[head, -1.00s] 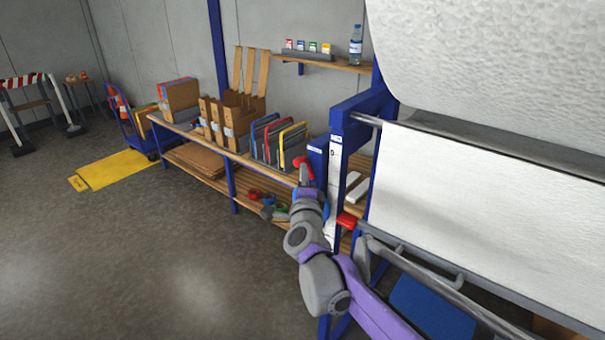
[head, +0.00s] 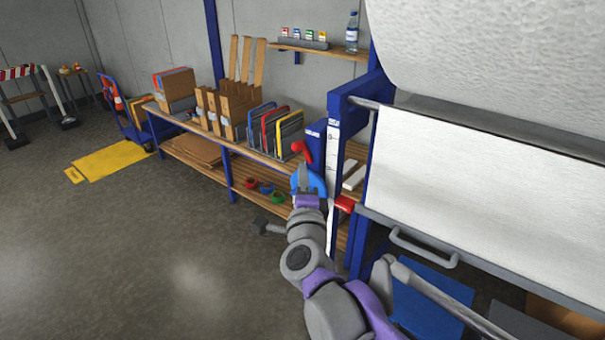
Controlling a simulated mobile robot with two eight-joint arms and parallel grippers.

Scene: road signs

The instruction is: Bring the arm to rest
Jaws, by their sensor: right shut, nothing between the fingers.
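My right arm comes in from the lower right and bends upward. Its gripper (head: 302,180) is shut and empty, in front of the blue upright of the machine. It points away from me, just below a red handle (head: 302,150) and beside a rounded blue part (head: 318,185). I cannot tell whether it touches either. My left gripper is out of view.
A large machine with a white sheet (head: 465,185) and a grey rail handle (head: 423,250) fills the right. A wooden bench (head: 245,150) with sign panels, boxes and coloured rolls runs along the wall. A yellow mat (head: 110,160) lies at left. The middle floor is clear.

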